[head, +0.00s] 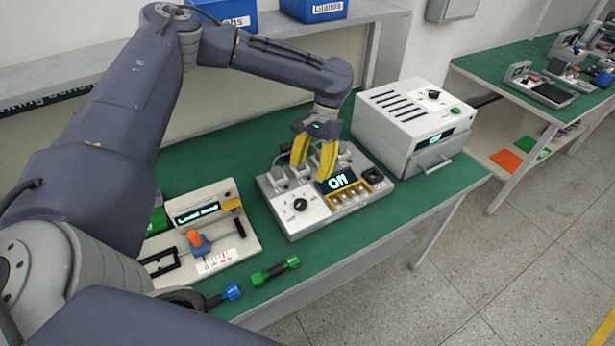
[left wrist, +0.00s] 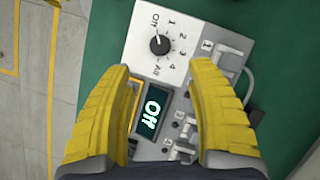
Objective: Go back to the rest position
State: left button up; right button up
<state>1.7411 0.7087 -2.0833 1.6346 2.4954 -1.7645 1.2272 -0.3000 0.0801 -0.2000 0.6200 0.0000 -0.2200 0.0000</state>
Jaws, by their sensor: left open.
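My left gripper (head: 313,172) is open above the grey control box (head: 283,215) on the green bench. Its yellow fingers stand apart, with nothing seen between them but the box below. In the left wrist view the open fingers (left wrist: 160,70) frame the box's lit display (left wrist: 151,110). Whether a finger touches the box is unclear. My right gripper is not in view.
A white box with vents (head: 410,120) stands to the right of the control box. A fixture with an orange part (head: 195,238) stands to its left. A green-ended piece (head: 274,271) and a blue-ended piece (head: 232,292) lie near the bench's front edge. A shelf with blue bins (head: 313,10) is behind.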

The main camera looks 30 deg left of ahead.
pick_arm(q)
jog(key=shift+w+r, duration=0.15)
jog(key=shift+r, duration=0.15)
